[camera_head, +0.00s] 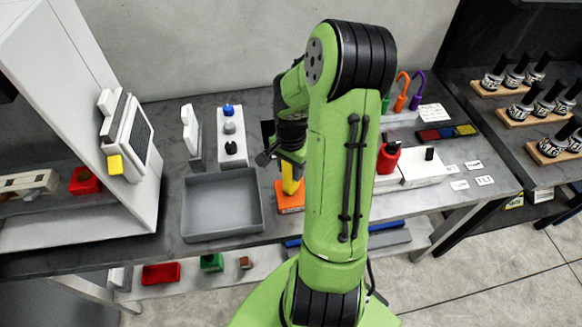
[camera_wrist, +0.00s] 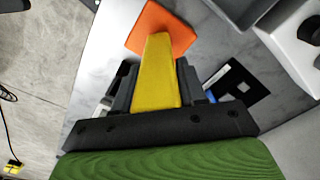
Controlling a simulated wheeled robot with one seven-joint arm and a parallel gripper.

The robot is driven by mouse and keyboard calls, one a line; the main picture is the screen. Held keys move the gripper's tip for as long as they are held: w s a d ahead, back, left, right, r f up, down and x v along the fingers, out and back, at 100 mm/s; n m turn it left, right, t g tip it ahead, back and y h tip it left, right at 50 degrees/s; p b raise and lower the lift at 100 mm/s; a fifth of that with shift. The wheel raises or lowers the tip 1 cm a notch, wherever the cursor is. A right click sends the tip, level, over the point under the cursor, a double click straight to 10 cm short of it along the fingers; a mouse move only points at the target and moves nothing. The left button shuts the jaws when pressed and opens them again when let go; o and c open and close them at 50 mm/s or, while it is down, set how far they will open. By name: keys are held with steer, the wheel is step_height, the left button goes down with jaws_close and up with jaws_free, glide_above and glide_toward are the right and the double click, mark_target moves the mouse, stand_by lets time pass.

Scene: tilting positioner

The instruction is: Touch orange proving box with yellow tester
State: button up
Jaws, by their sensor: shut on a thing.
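The yellow tester (camera_wrist: 158,75) is between the jaws of my gripper (camera_wrist: 155,88), which is shut on it. Its far end overlaps the orange proving box (camera_wrist: 170,24) in the wrist view; I cannot tell whether they touch. In the head view, the yellow tester (camera_head: 291,180) points down from my gripper (camera_head: 288,160). Its lower end is at the orange proving box (camera_head: 289,198), which sits on the bench just right of a grey tray. My arm hides part of the box's right side in the head view.
The grey tray (camera_head: 222,233) lies left of the box. A white block with knobs (camera_head: 231,150) stands behind the tray, and a white panel unit (camera_head: 130,130) stands at the left. A red padlock (camera_head: 388,157) and a white box (camera_head: 424,168) are to the right of my arm.

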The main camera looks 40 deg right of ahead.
stand_by(0.3)
step_height(320, 180, up, 7)
steer(key=p, duration=0.5)
steer(key=shift+r+p, duration=0.1)
steer(key=shift+p, duration=0.25)
steer(key=shift+f, duration=0.2)
